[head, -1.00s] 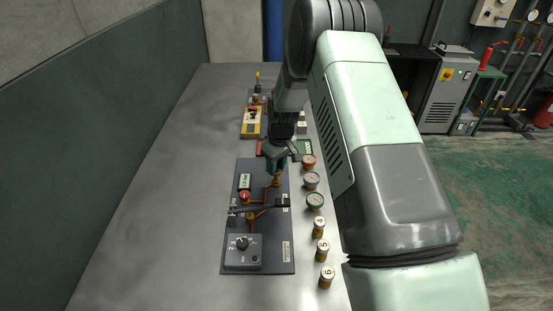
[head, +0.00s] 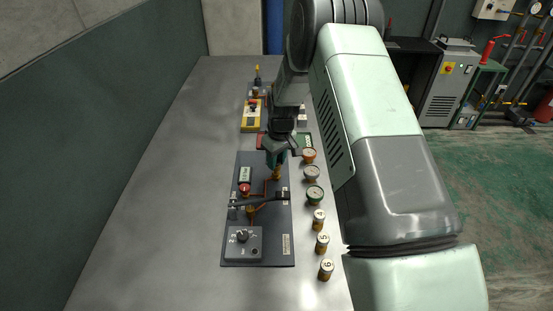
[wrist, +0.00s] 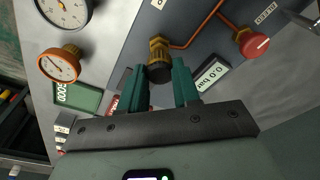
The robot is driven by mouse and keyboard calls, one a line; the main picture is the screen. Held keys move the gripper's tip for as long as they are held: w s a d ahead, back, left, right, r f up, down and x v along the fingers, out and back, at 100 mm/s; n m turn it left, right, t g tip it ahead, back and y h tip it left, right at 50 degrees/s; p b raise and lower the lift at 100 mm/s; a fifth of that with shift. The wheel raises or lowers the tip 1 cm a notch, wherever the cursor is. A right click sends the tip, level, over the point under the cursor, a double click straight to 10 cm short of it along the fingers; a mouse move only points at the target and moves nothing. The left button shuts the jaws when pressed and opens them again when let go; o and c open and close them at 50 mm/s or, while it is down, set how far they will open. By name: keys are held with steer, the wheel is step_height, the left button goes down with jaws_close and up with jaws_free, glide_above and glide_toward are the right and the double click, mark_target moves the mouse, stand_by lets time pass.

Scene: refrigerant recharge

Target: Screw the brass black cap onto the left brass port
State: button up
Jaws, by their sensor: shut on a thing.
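My gripper (wrist: 160,88) has teal fingers and is shut on the black cap (wrist: 160,73), which sits between the fingertips in the wrist view. The cap's black end faces the palm. A brass port (wrist: 159,48) with a copper pipe is directly beyond the cap and in line with it; cap and port appear to touch. How far the cap is threaded I cannot tell. In the head view my gripper (head: 277,158) is over this far brass port (head: 277,173) on the dark panel. A second brass fitting (head: 251,212) is nearer on the panel.
The panel (head: 272,258) carries a red knob (head: 245,190), a small display (head: 245,174), a dark lever (head: 272,198) and a grey dial box (head: 243,243). Several gauges and numbered brass cylinders (head: 322,243) line its right side. The table's left half (head: 165,190) is clear.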

steer(key=shift+f, duration=0.9)
steer(key=m, duration=0.3)
steer(key=shift+m, duration=0.3)
steer(key=m, duration=0.2)
steer(key=shift+a+m+h, duration=0.1)
steer(key=shift+m+h, duration=0.3)
steer(key=shift+m, duration=0.3)
steer(key=m, duration=0.3)
steer(key=shift+f, duration=0.1)
